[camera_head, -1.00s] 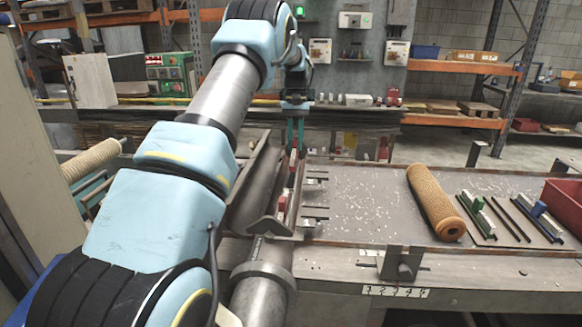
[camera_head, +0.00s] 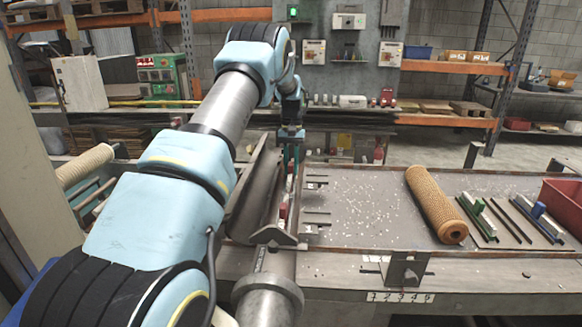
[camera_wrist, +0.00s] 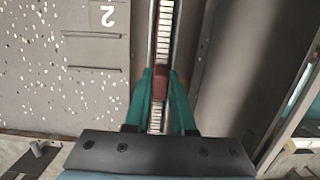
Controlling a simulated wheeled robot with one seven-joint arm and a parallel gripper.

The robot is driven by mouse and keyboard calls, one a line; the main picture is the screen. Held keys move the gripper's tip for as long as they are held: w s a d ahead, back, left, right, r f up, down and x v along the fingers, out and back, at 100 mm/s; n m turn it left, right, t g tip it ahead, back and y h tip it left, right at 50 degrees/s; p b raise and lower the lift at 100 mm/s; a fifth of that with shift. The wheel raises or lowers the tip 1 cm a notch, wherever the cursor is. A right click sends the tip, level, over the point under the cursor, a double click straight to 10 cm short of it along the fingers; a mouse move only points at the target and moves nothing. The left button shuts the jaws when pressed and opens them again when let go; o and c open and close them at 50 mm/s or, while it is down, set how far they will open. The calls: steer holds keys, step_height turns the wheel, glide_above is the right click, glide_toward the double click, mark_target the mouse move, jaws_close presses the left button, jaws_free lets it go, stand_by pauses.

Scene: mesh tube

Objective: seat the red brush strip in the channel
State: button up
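The red brush strip shows in the wrist view as a red block (camera_wrist: 160,83) in line with pale bristles (camera_wrist: 164,42) running up the picture. It lies along a narrow metal channel (camera_wrist: 152,28); I cannot tell how deep it sits. My gripper (camera_wrist: 160,76) has its teal fingers on both sides of the red block and looks shut on it. In the head view my gripper (camera_head: 291,150) points down over the far part of the channel, and a red piece (camera_head: 283,210) shows near its close end. My arm and the channel wall hide much of the strip.
A tall curved metal wall (camera_head: 252,190) stands close left of the channel. To the right, a speckled plate (camera_head: 350,205) carries thin pins. Further right lie a tan mesh tube (camera_head: 435,205), green and blue strips (camera_head: 538,220) and a red bin (camera_head: 562,205).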

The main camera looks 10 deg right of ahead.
steer(key=o, duration=0.5)
steer(key=shift+c, duration=0.2)
steer(key=shift+r, duration=0.1)
step_height(320, 180, up, 12)
steer(key=w, duration=0.1)
steer(key=shift+w+d, duration=0.25)
steer(key=shift+w, duration=0.1)
